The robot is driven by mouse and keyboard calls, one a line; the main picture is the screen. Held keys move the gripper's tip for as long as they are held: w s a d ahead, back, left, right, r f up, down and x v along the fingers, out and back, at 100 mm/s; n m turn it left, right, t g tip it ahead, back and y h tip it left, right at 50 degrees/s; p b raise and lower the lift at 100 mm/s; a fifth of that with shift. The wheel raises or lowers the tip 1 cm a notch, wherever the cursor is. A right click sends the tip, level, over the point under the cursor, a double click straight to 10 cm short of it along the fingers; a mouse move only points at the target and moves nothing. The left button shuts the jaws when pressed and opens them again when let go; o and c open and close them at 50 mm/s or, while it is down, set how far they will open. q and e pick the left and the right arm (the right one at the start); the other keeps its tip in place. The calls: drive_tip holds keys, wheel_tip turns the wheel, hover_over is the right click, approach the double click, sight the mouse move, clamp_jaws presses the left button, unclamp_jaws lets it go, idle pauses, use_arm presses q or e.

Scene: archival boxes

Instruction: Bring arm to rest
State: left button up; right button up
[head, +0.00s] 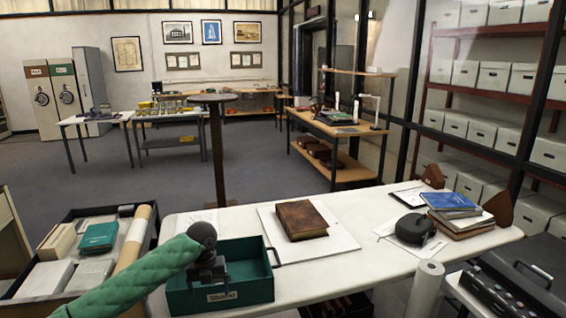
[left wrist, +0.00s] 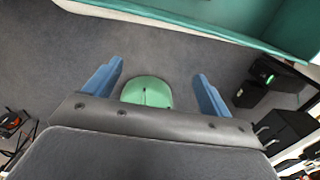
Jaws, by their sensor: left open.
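My left arm, in a green padded sleeve, comes in from the lower left of the head view. My left gripper (head: 212,283) is dark and points down at the front left part of the green box (head: 250,293) on the table; the arm hides part of that box. In the left wrist view the two blue fingers (left wrist: 157,75) stand wide apart with nothing between them, and grey floor shows beyond. The green box's wall (left wrist: 200,22) crosses the top of that view. My right gripper is in neither view.
The white table (head: 370,262) holds a brown book (head: 302,219) on a white board, a dark round object (head: 415,229) and stacked books (head: 452,204). A dark crate (head: 145,243) with boxes stands left. A tall round stand (head: 214,150) rises behind the table.

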use_arm(q)
drive_tip(key=s+d+f+n+h, duration=0.1)
drive_tip(key=s+d+f+n, duration=0.4)
drive_tip(key=f, duration=0.4)
drive_tip(key=s+d+f+n+t+h, duration=0.1)
drive_tip(key=s+d+f+n, duration=0.2)
drive_tip(key=s+f+n, duration=0.35)
drive_tip(key=s+d+f+n+h, duration=0.1)
drive_tip(key=s+d+f+n, duration=0.3)
drive_tip(key=s+f, duration=0.45)
drive_tip(key=s+a+f+n, duration=0.2)
drive_tip(key=s+f+n, duration=0.3)
drive_tip(key=s, duration=0.3)
drive_tip(key=s+a+f+n+y, duration=0.1)
drive_tip(key=s+a+f+n, duration=0.1)
drive_tip(key=s+f+n, duration=0.3)
drive_tip(key=s+a+f+n+y, duration=0.1)
drive_tip(key=s+f+n, duration=0.5)
drive_tip(key=s, duration=0.7)
drive_tip(key=shift+s+a+f, duration=0.2)
drive_tip(key=shift+s+a, duration=0.05)
drive_tip(key=shift+a, duration=0.15)
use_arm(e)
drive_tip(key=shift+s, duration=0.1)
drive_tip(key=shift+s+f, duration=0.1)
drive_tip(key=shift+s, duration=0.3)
